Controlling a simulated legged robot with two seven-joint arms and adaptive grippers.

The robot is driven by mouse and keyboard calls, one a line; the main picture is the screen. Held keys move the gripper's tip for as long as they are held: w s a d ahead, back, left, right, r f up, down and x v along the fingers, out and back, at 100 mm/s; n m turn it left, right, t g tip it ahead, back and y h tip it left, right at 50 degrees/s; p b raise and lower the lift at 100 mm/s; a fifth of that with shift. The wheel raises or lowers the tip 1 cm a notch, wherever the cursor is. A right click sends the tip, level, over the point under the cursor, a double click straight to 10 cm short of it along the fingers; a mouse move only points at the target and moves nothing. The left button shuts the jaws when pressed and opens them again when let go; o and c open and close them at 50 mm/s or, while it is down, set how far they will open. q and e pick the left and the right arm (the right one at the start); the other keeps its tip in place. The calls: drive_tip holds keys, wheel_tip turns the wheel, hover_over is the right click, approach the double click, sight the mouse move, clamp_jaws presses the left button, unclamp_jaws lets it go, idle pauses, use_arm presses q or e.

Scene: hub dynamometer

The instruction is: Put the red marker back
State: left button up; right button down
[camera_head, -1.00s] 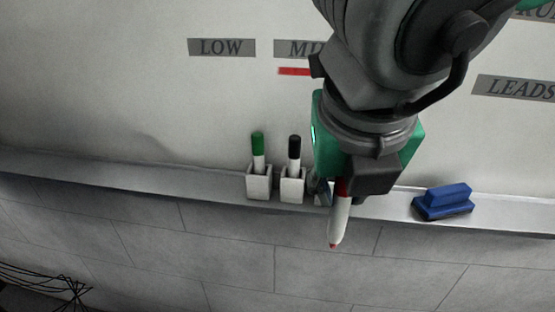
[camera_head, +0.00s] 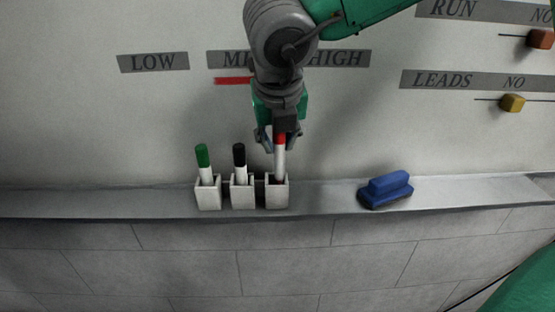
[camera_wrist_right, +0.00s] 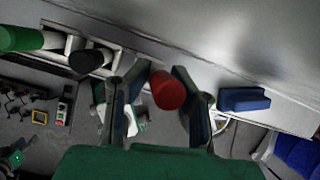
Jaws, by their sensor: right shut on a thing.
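The red marker (camera_head: 281,160), white with a red cap at the top, stands nearly upright. Its lower end is at the mouth of the rightmost white holder (camera_head: 277,194) and seems to be inside it. My right gripper (camera_head: 279,138) is shut on the marker near its red cap. In the right wrist view the red cap (camera_wrist_right: 168,91) shows between the two fingers. The green marker (camera_head: 203,160) and the black marker (camera_head: 239,160) stand in the left holder (camera_head: 208,195) and middle holder (camera_head: 242,195). My left gripper is not in view.
The holders stand on a narrow ledge (camera_head: 325,197) below the whiteboard. A blue eraser (camera_head: 387,188) lies on the ledge to the right, with clear ledge between. A red line (camera_head: 232,81) is on the board.

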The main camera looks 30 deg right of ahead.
sight(275, 159)
drive_tip(key=f, duration=0.2)
drive_tip(key=a+f, duration=0.1)
drive_tip(key=f, duration=0.1)
drive_tip(key=shift+s, duration=0.35)
drive_tip(key=shift+w+a+f, duration=0.15)
drive_tip(key=shift+a+f, duration=0.05)
drive_tip(key=shift+w, duration=0.25)
drive_tip(key=shift+d, duration=0.1)
drive_tip(key=c, duration=1.4)
unclamp_jaws()
drive_tip(key=shift+d, duration=0.25)
drive_tip(key=shift+s+d, duration=0.15)
drive_tip(key=shift+d, duration=0.25)
drive_tip(key=shift+a+r, duration=0.1)
drive_tip(key=shift+v, duration=3.75)
